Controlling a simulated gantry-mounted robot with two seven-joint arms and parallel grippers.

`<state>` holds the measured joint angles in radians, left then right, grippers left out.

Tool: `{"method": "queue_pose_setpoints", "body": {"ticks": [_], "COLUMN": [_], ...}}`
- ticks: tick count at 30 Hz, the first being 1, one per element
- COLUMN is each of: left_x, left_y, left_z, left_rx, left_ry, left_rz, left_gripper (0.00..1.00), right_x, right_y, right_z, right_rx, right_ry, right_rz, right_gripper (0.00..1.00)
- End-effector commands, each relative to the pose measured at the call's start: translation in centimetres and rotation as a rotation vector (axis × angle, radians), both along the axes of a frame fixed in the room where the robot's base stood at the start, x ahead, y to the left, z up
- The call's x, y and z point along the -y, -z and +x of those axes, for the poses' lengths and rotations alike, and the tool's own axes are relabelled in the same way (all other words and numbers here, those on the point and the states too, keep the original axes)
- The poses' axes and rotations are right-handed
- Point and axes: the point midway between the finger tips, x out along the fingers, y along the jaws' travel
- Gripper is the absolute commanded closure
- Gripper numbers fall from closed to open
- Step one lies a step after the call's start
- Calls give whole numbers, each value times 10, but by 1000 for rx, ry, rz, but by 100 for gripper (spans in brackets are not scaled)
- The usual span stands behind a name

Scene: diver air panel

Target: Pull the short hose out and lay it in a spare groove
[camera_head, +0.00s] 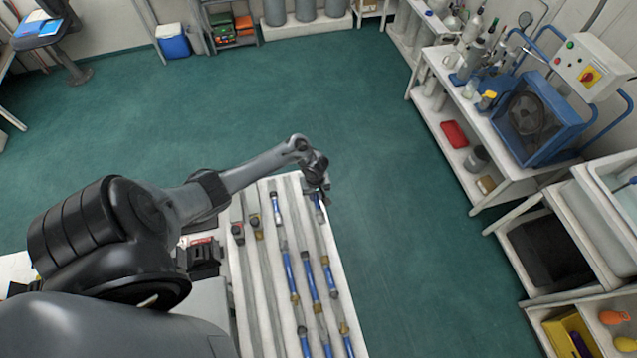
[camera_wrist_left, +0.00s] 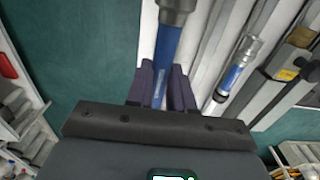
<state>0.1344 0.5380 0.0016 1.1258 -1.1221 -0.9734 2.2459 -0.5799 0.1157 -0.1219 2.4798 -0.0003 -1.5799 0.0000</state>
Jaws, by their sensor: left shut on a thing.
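My left gripper (camera_head: 317,186) is at the far right corner of a pale grooved rack (camera_head: 261,290). It is shut on a blue hose (camera_head: 319,210). In the left wrist view the dark fingers (camera_wrist_left: 165,88) close around the blue hose (camera_wrist_left: 167,48), just below its grey end fitting. Whether the hose sits in its groove or is lifted is not clear. Another short blue hose (camera_head: 276,208) with pale ends lies in a groove to the left; it also shows in the left wrist view (camera_wrist_left: 236,72). My right gripper is not in view.
Several more blue hoses (camera_head: 309,275) lie along the rack's right grooves. Dark blocks (camera_head: 238,232) stand at the far end of the left grooves, which look empty along their length. Open green floor (camera_head: 400,260) lies right of the rack, with a white bench (camera_head: 440,100) beyond.

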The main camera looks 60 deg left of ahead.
Motion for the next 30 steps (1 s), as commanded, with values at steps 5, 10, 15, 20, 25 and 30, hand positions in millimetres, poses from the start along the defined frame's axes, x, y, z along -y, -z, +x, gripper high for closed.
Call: {"method": "queue_pose_setpoints", "body": {"ticks": [5, 10, 15, 20, 25, 30], "left_x": [11, 11, 11, 11, 10, 11], "left_y": [5, 10, 16, 25, 37, 49], "left_z": [-17, -21, -21, -21, -21, -21], "left_rx": [-1, 1, 2, 1, 2, 1], "left_ry": [-12, -12, -11, -10, -10, -11], "left_rz": [0, 1, 0, 1, 2, 1], "left_gripper": [100, 100, 100, 100, 100, 100], "right_x": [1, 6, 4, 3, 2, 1], "right_y": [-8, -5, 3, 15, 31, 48], "right_z": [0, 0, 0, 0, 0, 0], "right_rx": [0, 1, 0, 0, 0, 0], "right_ry": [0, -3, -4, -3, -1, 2], "right_rz": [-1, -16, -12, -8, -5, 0], "right_gripper": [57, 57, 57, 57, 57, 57]}}
